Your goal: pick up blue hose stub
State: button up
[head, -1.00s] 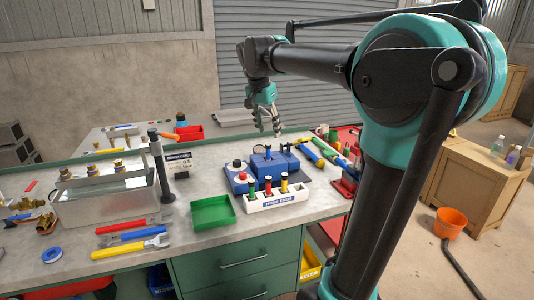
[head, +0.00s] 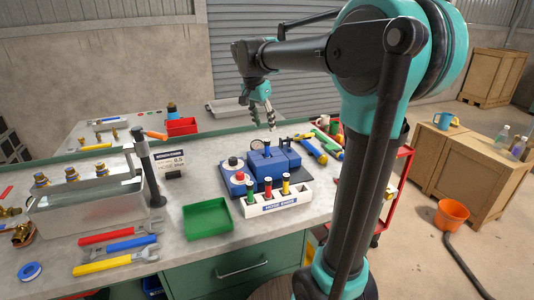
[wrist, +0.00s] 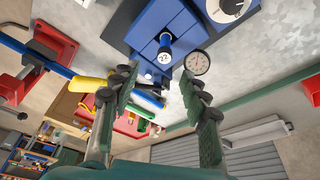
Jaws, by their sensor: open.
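The blue hose stub (wrist: 165,50) stands upright in the blue block fixture (wrist: 150,22) in the wrist view, its pale marked end facing me. In the head view the stub (head: 267,147) is a small blue piece on top of the blue fixture (head: 273,161) on the bench. In the head view my gripper (head: 263,118) hangs above the fixture, clear of the stub. Nothing hides the stub's end in the wrist view.
A white rack (head: 277,202) with green, red and yellow stubs stands in front of the fixture. A round gauge (wrist: 198,62) is beside it. A green tray (head: 208,219), wrenches (head: 118,245) and a dark post (head: 150,170) are to the left.

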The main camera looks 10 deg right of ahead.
aim_at(267, 140)
jog(key=x, duration=0.4)
jog(key=shift+f, duration=0.15)
jog(key=shift+w+x, duration=0.15)
jog(key=shift+x, duration=1.2)
jog(key=shift+w+x, duration=0.15)
jog(key=shift+x, duration=1.15)
jog(key=shift+a, duration=0.25)
jog(key=shift+c, duration=0.2)
grip_shut()
